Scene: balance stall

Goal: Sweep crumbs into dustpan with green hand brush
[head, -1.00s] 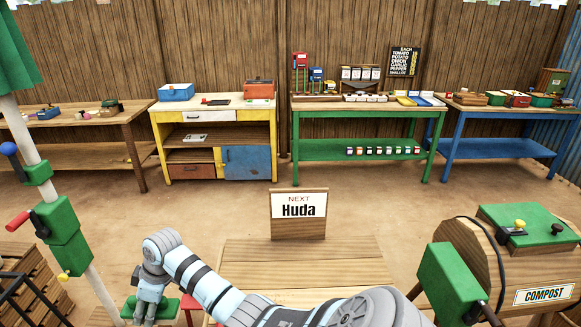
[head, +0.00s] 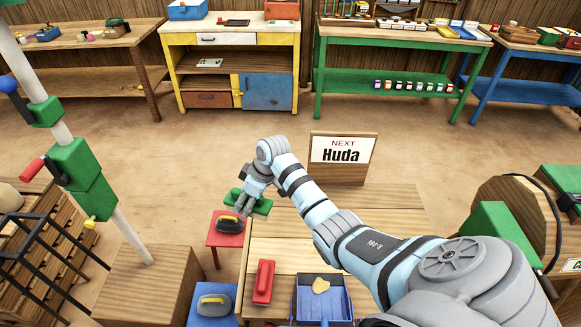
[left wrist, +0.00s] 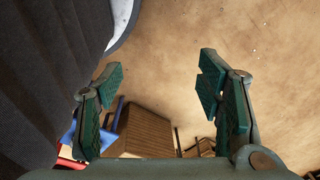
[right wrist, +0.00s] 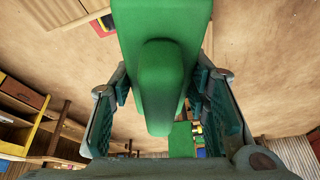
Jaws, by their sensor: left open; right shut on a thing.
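My right gripper (right wrist: 160,95) is shut on a green hand brush (right wrist: 162,85), which shows a rounded green grip between the fingers. A wider green slab lies behind that grip; I cannot tell if it is part of the brush. In the head view the right gripper (head: 248,203) reaches past the wooden table's far left corner, beside a green surface (head: 263,206). I cannot make out separate crumbs. My left gripper (left wrist: 160,70) is open and empty.
A red block (head: 264,281) lies left of the dustpan. A red stand (head: 224,240) and a blue stand (head: 200,318) each hold a dark or grey and yellow object. A "Huda" sign (head: 342,151) stands at the table's far edge. The middle tabletop (head: 300,235) is clear.

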